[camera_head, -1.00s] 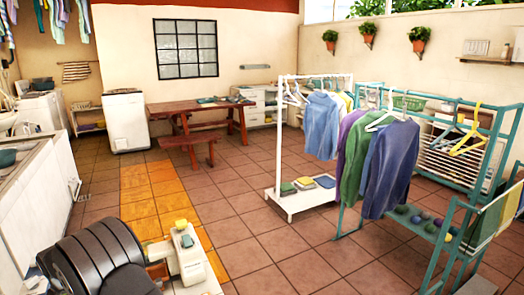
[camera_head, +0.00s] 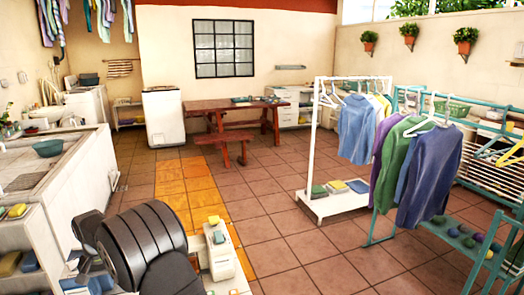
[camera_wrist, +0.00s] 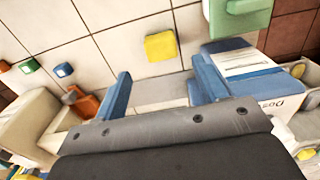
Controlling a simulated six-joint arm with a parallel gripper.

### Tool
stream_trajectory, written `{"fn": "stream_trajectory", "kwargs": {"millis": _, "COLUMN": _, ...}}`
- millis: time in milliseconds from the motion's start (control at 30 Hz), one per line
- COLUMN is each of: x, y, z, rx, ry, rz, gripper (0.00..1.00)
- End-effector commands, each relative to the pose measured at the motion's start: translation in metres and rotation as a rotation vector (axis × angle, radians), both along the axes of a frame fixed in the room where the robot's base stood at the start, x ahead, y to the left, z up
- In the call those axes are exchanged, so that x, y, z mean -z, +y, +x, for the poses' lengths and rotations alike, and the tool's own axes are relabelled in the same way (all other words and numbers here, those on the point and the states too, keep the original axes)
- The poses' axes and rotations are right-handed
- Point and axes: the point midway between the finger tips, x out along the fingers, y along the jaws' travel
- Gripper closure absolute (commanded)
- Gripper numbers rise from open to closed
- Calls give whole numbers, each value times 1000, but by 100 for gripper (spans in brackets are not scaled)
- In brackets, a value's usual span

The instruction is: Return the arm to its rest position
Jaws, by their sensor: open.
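My gripper (camera_wrist: 163,82) shows in the wrist view with its two blue fingers wide apart. Nothing is between the fingers. They point toward a pale tiled surface, with a yellow block (camera_wrist: 161,46) lying beyond their tips. My dark arm (camera_head: 145,245) is folded low at the bottom left of the head view. I cannot make out the fingers in the head view.
A white stand (camera_head: 219,258) with small coloured blocks is right of my arm. A washbasin counter (camera_head: 85,190) with a green bowl (camera_head: 48,148) is at left. A clothes rack (camera_head: 313,140) stands at right. The tiled floor (camera_head: 280,245) between is clear.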

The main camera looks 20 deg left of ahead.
Motion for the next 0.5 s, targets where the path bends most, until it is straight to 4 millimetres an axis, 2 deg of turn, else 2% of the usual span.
{"fn": "stream_trajectory", "kwargs": {"millis": 100, "x": -26, "y": 0, "z": 0, "rx": 0, "ry": -1, "rz": 4, "gripper": 34}}
{"fn": "stream_trajectory", "kwargs": {"millis": 200, "x": 3, "y": -1, "z": 0, "rx": 0, "ry": 2, "rz": -6, "gripper": 34}}
{"fn": "stream_trajectory", "kwargs": {"millis": 500, "x": 63, "y": -1, "z": 0, "rx": 0, "ry": 1, "rz": -4, "gripper": 34}}
